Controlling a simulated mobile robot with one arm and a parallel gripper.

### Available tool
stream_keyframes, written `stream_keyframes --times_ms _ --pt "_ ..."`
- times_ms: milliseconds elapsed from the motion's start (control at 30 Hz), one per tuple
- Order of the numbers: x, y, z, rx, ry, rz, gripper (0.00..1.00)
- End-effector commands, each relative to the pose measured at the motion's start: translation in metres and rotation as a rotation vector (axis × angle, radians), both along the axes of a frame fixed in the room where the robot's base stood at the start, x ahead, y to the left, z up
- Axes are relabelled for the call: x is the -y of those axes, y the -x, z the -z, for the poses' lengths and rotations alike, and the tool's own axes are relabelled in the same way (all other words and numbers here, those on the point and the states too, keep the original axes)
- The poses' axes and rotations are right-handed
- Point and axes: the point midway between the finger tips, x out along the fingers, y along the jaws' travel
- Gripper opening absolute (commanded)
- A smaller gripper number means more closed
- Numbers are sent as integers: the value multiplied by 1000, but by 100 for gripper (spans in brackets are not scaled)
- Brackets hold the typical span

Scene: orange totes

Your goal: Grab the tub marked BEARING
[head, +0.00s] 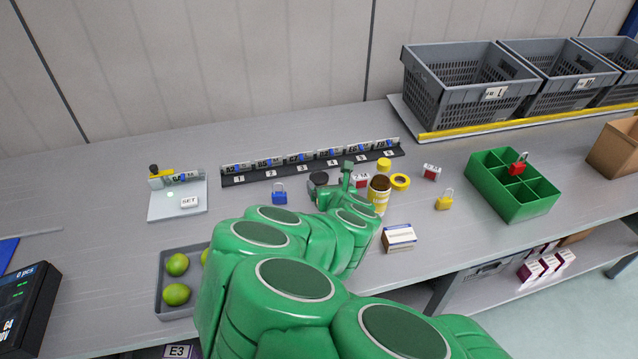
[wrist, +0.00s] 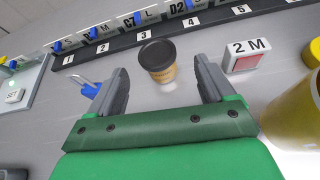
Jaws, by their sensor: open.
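A small tub with a black lid and a tan body (wrist: 160,62) stands upright on the grey bench in the wrist view; its label is too small to read. Its dark lid also shows in the head view (head: 318,179), partly hidden by my arm. My gripper (wrist: 160,78) is open, with one finger on each side of the tub's near end and visible gaps to both. In the head view my gripper (head: 347,177) is just right of the tub. A larger yellow tub (head: 378,201), open with brown inside, stands right of my gripper; it also shows in the wrist view (wrist: 296,112).
A black numbered rack (head: 312,166) runs behind the tub. A blue padlock (head: 279,194) lies left, and a white-and-red "2 M" box (wrist: 246,56) sits right. A yellow ring (head: 400,182), yellow padlock (head: 444,200) and green divided box (head: 512,187) are farther right.

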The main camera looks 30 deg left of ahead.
Motion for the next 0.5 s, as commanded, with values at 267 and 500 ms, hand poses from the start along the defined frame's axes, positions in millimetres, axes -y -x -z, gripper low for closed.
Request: stream_keyframes --times_ms 267,500 --pt "-2 2 5 63 54 -50 82" --pt "-13 -10 11 62 53 -47 82"
